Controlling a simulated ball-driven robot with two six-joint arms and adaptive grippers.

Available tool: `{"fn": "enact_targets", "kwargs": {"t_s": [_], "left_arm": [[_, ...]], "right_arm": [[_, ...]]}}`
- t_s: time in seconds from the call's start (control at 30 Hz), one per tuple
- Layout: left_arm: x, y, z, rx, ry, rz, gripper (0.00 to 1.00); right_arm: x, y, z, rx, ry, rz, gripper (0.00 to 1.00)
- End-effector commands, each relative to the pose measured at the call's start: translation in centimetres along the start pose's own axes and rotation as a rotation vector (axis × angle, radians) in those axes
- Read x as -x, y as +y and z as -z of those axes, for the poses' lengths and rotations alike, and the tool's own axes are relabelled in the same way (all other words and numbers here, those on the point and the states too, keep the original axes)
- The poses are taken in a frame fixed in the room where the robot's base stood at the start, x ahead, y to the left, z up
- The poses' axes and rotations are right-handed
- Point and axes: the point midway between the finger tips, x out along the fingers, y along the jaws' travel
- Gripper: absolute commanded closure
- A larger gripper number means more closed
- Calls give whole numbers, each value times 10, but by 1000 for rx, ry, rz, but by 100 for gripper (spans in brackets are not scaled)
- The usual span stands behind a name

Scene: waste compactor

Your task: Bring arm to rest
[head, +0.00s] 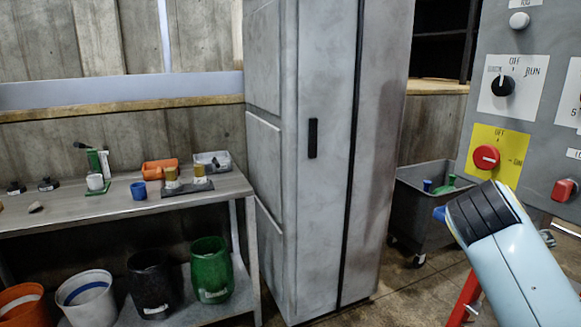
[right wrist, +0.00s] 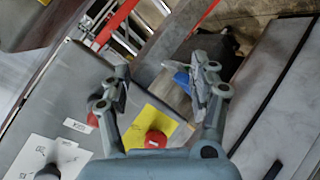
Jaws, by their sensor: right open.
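My right arm (head: 510,265), pale blue with a black ribbed band, reaches in from the lower right of the head view, in front of the grey control panel (head: 450,95). My right gripper (right wrist: 160,90) shows in the right wrist view with its two fingers spread wide and nothing between them. The panel's yellow plate (right wrist: 138,128) and red knob (right wrist: 155,139) show beyond the fingers, near the gripper's base. In the head view the red knob (head: 486,157) is just above the arm's end. My left gripper is not in view.
A tall grey cabinet (head: 270,100) stands in the middle. A workbench (head: 110,209) at left holds cups and trays, with several buckets below. A grey wheeled bin (head: 415,205) stands between cabinet and panel. The panel also carries a black knob (head: 503,85) and red button (head: 564,190).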

Motion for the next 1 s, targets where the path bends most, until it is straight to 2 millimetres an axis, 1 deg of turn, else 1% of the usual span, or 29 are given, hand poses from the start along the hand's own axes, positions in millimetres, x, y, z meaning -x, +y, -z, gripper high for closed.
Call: {"fn": "enact_targets", "kwargs": {"t_s": [0.03,0.1,0.2,0.3,0.5,0.73,0.77,0.8,0.87,1.0], "left_arm": [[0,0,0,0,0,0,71],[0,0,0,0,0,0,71],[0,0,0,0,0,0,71],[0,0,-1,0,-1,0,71],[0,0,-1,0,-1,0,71],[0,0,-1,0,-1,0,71],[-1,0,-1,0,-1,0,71],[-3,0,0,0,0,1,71],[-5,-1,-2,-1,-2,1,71],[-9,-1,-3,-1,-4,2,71]], "right_arm": [[1,-4,-45,15,-40,78,39],[10,-11,-90,32,-80,188,39],[28,-17,-135,56,-120,316,39],[47,-19,-168,82,-149,418,39],[89,-20,-218,133,-196,590,39],[141,-16,-261,193,-239,767,39],[135,-22,-264,194,-244,770,39],[125,-31,-268,193,-249,766,39],[113,-42,-275,194,-256,764,39],[85,-67,-294,196,-272,761,39]]}}
